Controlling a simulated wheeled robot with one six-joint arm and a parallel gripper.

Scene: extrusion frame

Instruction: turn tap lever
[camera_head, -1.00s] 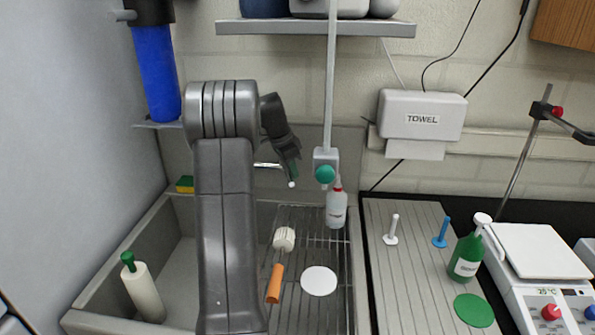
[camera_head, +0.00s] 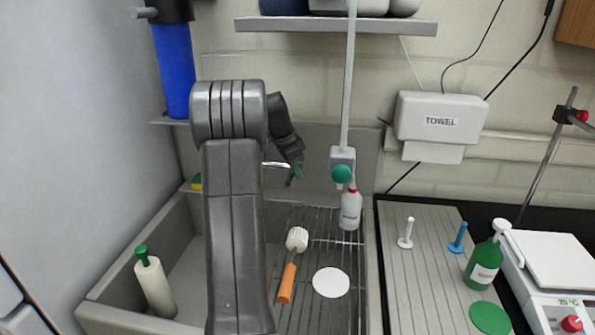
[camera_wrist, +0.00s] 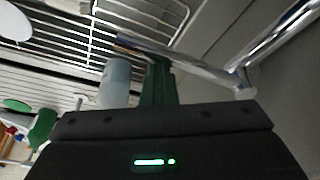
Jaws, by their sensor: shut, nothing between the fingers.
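The chrome tap shows in the wrist view as a shiny bar (camera_wrist: 200,68) that meets a second, thicker tube at the right. I cannot tell for sure which part is the lever. In the head view a short piece of the tap (camera_head: 274,165) shows behind my arm; the rest is hidden. My gripper (camera_head: 297,174) is shut and empty, pointing down beside the tap over the sink. In the wrist view its green fingers (camera_wrist: 158,82) are together, with their tips right at the bar. I cannot tell whether they touch it.
A wash bottle (camera_head: 350,211) stands on the wire rack right of my gripper. A brush with an orange handle (camera_head: 287,284) and a white disc (camera_head: 331,283) lie on the rack. A rod with a green knob (camera_head: 341,174) hangs close right of my gripper. A shelf (camera_head: 330,25) is above.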

